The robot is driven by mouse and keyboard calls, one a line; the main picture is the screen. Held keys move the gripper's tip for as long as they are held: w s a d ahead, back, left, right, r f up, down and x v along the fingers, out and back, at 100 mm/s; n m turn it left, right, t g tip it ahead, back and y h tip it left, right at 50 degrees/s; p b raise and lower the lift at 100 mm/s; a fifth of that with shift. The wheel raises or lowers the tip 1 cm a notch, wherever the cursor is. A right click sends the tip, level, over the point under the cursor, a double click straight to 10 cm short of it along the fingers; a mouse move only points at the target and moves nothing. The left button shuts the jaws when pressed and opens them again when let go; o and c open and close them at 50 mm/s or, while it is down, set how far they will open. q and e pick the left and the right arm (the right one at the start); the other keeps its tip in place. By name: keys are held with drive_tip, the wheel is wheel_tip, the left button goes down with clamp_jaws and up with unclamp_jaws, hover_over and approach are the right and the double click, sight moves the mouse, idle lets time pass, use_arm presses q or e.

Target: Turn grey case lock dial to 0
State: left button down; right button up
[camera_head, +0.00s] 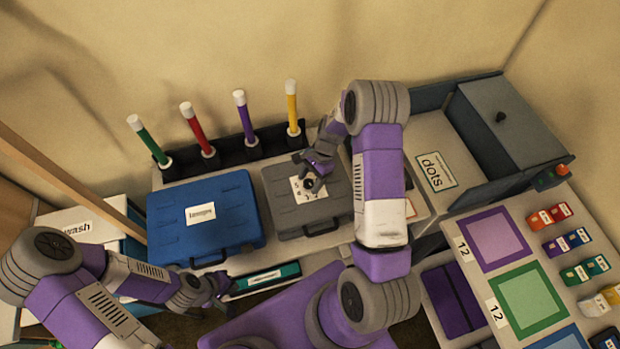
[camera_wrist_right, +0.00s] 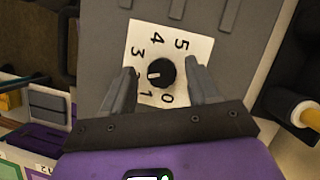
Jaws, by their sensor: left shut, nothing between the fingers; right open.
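The grey case (camera_head: 283,216) lies closed on the table, with a white number plate (camera_wrist_right: 199,49) on its lid. The black lock dial (camera_wrist_right: 161,72) sits on this plate. Its white mark points left, below the 3, toward a spot covered by a finger; 0, 1, 4 and 5 also show. My right gripper (camera_wrist_right: 160,76) is open, with one finger on each side of the dial; I cannot tell whether they touch it. It also shows over the case in the head view (camera_head: 311,181). My left gripper (camera_head: 221,287) is shut and empty, in front of the blue case.
The blue case (camera_head: 180,210) stands left of the grey case. Several coloured sticks (camera_head: 242,110) stand in a dark rack behind both. A teal box (camera_head: 265,279) lies in front. A grey cabinet (camera_head: 505,125) and coloured mats (camera_head: 495,238) are at right.

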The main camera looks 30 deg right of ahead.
drive_tip(key=shift+w, duration=0.1)
drive_tip(key=shift+c, duration=0.3)
drive_tip(key=c, duration=1)
drive_tip(key=shift+o, duration=0.2)
drive_tip(key=shift+n, duration=0.3)
drive_tip(key=n, duration=0.1)
drive_tip(key=n+g+b, duration=0.1)
drive_tip(key=n, duration=0.1)
drive_tip(key=shift+w+a+f+n+g+h+b, duration=0.1)
drive_tip(key=shift+w+n+g+h+b, duration=0.05)
drive_tip(key=shift+n+g+h+b, duration=0.15)
drive_tip(key=n+g+h+b, duration=0.1)
drive_tip(key=n, duration=0.3)
drive_tip(key=shift+w+n, duration=0.1)
drive_tip(key=shift+n, duration=0.2)
drive_tip(key=n+h, duration=0.1)
drive_tip(key=n, duration=0.1)
drive_tip(key=n+g+b, duration=0.1)
drive_tip(key=n, duration=0.1)
drive_tip(key=shift+a+h+b, duration=0.15)
drive_tip(key=shift+h+b, duration=0.15)
drive_tip(key=shift+h, duration=0.1)
drive_tip(key=shift+a+n+h+b, duration=0.1)
drive_tip(key=shift+n+h+b, duration=0.5)
drive_tip(key=shift+n, duration=1.9)
drive_tip(key=shift+h, duration=0.3)
